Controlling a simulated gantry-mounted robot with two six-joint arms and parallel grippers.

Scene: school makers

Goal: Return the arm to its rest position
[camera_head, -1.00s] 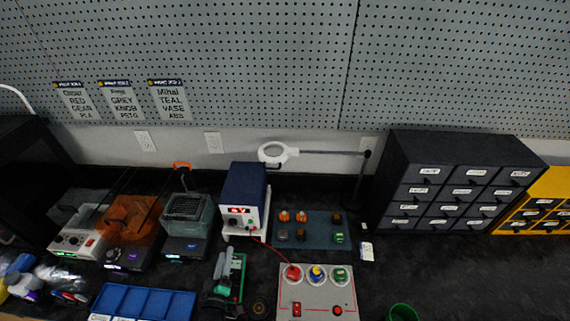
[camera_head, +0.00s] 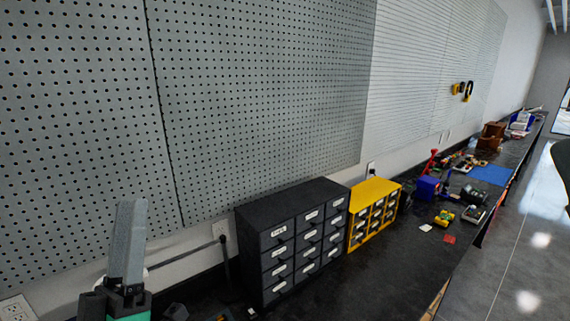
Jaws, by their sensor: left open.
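My left gripper (camera_head: 127,244) stands at the lower left in the head view, with a grey upright part above a black and green base. It points upward in front of the wall, and nothing shows held in it. Only its upper end is in frame; the rest of the arm is cut off by the bottom edge. My right gripper is not in view.
A black drawer cabinet (camera_head: 293,240) stands right of the gripper, with a yellow drawer cabinet (camera_head: 374,215) beside it. A blue vise-like tool (camera_head: 428,188) and several small items lie farther along the dark bench. Pegboard (camera_head: 260,90) covers the wall behind.

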